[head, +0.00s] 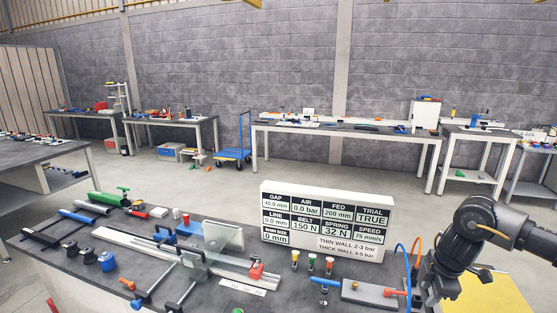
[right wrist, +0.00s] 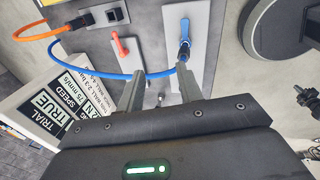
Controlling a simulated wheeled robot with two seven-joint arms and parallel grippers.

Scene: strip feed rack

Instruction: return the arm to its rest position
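My right arm comes in from the right edge in the head view, bent, with its dark gripper (head: 430,278) low over the right end of the bench. In the right wrist view my right gripper (right wrist: 160,85) has its two fingers well apart, with nothing between them. A blue fitting (right wrist: 184,50) on a grey plate (right wrist: 199,18) shows just beyond one fingertip; I cannot tell whether they touch. A blue hose (right wrist: 108,73) runs from near the fitting, past the fingers. My left arm and gripper are not in view.
The white readings board (head: 327,222) stands left of my right arm. A red-handled valve (head: 392,292) and an orange hose (head: 417,249) are close to the gripper. Rails, clamps and a tilted screen (head: 222,237) fill the bench to the left. A yellow surface (head: 488,294) lies at the lower right.

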